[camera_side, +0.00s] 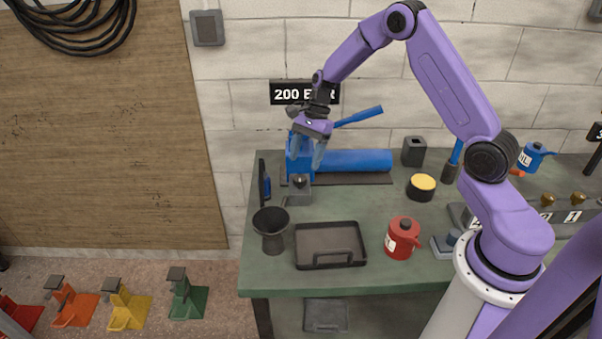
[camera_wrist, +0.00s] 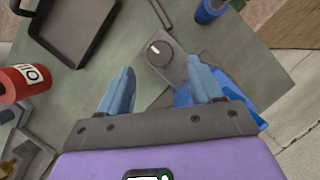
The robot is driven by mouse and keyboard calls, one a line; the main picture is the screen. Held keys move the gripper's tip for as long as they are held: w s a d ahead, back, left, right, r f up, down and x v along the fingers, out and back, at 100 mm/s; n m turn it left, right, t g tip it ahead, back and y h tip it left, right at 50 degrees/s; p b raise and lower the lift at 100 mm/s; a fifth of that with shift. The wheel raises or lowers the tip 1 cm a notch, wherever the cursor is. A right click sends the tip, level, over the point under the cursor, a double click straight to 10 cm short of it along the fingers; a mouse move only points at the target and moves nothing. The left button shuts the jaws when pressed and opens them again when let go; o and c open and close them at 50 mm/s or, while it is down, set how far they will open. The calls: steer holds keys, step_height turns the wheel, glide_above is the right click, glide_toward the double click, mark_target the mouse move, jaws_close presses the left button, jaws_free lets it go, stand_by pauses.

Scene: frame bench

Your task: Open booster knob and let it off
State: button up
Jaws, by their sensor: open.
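A dark round knob (camera_wrist: 159,53) with a pale mark sits on a grey block (camera_wrist: 175,68) in the wrist view; no label naming it as the booster knob is legible. In the side view the knob (camera_side: 299,181) is on the grey block (camera_side: 299,194) at the front of the blue press unit (camera_side: 350,161), which has a blue lever (camera_side: 360,116). My gripper (camera_side: 306,158) is open and empty above the block, pointing down. In the wrist view its blue fingers (camera_wrist: 160,76) stand apart, with the knob showing between and beyond them. I see no contact.
A dark funnel cup (camera_side: 271,230), a tray (camera_side: 330,257) and a red can (camera_side: 402,237) stand on the green bench (camera_side: 370,210) in front. A yellow-topped tin (camera_side: 422,186) and a dark square holder (camera_side: 413,151) are to the right. The lever rises close beside my wrist.

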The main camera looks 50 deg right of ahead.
mark_target(300, 178)
steer(key=shift+x, duration=2.7)
steer(key=shift+c, duration=0.3)
steer(key=c, duration=1)
